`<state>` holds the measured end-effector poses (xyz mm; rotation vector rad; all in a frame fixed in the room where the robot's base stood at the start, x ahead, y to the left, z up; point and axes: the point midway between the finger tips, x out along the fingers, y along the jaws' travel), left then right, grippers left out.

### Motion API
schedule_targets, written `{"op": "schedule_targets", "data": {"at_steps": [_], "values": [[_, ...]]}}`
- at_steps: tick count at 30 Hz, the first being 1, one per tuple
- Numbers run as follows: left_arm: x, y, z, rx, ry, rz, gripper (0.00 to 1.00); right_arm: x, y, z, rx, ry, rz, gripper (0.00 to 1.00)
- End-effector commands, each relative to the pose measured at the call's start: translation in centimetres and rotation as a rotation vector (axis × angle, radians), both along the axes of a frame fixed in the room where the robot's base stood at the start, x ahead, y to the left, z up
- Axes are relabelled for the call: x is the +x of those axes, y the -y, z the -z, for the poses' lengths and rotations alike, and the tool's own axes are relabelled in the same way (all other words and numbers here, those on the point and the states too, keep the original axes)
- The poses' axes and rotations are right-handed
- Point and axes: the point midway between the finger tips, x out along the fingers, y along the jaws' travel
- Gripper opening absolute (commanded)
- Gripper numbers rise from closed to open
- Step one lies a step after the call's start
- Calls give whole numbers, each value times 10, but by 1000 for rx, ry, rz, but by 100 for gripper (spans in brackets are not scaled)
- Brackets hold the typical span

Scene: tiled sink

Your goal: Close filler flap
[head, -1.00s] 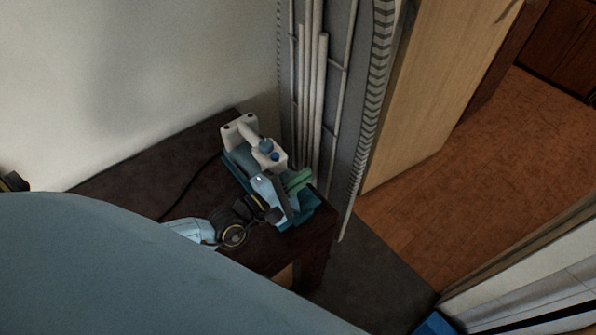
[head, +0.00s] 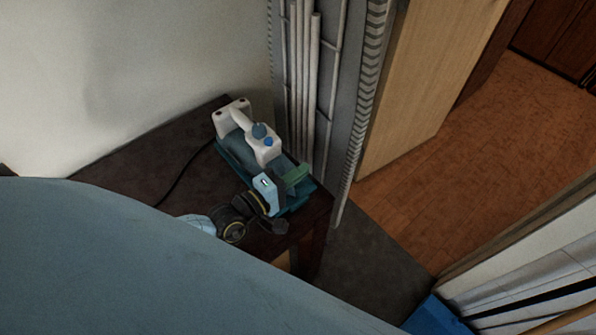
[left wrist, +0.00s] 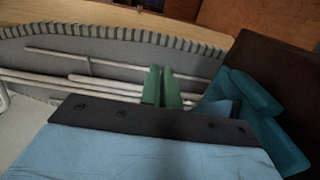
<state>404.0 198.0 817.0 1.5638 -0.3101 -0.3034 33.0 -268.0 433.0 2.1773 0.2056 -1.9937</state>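A white and blue-grey appliance that looks like an iron (head: 240,152) stands on a teal base (head: 303,204) on a dark table. It has a white handle, a dark blue knob and a small bright blue button near its front. I cannot make out the filler flap's position. My left gripper (head: 297,178) is by the appliance's front end, above the teal base; I cannot tell whether it touches. In the left wrist view its two green fingers (left wrist: 161,87) are close together with nothing seen between them. Teal parts (left wrist: 262,120) show to their right. My right gripper is not in view.
The dark table (head: 155,160) meets a pale wall at the back left. A grey rack with white pipes (head: 303,80) stands close behind the appliance. A wooden door (head: 425,80) and open brown floor lie to the right. A dark cable runs across the table.

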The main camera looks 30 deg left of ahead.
Motion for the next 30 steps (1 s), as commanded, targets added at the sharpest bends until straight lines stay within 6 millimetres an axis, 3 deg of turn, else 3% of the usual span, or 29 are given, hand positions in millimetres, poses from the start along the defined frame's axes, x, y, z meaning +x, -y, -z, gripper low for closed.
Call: {"op": "schedule_targets", "data": {"at_steps": [9,12,15,24,30], "values": [[0,0,1,2,-2,0,0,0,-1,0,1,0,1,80],[0,0,1,2,-2,0,16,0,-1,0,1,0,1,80],[0,0,1,2,-2,0,25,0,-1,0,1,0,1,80],[-3,-1,1,1,-3,0,25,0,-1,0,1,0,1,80],[-30,-12,1,3,-7,2,25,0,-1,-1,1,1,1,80]]}}
